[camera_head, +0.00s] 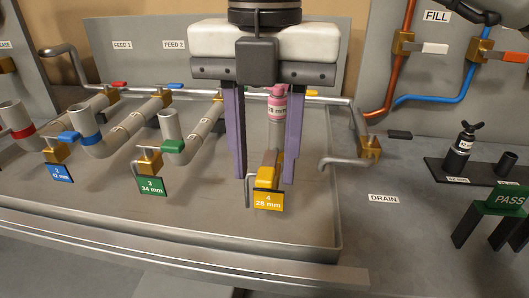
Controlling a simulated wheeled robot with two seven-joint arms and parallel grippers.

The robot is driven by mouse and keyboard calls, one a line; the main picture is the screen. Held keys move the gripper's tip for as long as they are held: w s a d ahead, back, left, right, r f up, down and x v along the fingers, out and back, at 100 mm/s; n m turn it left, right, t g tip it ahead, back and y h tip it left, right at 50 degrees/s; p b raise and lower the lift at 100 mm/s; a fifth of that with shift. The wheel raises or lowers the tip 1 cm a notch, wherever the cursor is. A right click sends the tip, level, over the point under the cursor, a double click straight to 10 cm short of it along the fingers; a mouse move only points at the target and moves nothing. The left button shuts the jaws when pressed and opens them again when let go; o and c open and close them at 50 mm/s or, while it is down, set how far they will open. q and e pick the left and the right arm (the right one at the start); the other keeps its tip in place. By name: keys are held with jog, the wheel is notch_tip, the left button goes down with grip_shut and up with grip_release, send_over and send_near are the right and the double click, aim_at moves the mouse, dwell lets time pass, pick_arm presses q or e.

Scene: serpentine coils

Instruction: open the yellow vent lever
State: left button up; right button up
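My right gripper (265,181) reaches down from above at the centre. Its two purple fingers are wide apart, one to the left and one to the right of the lever. I see a gap on both sides; contact is not visible. The gripper body hides the valves behind. My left gripper is not in view.
A black-handled drain valve (369,148) and bent pipe are close on the right. A metal tray rim (180,249) runs along the front.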

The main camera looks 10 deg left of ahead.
aim_at(264, 174)
jog(key=shift+r, duration=0.5)
notch_tip(264, 174, up, 9)
jog(key=p, duration=0.2)
jog(key=shift+r, duration=0.15)
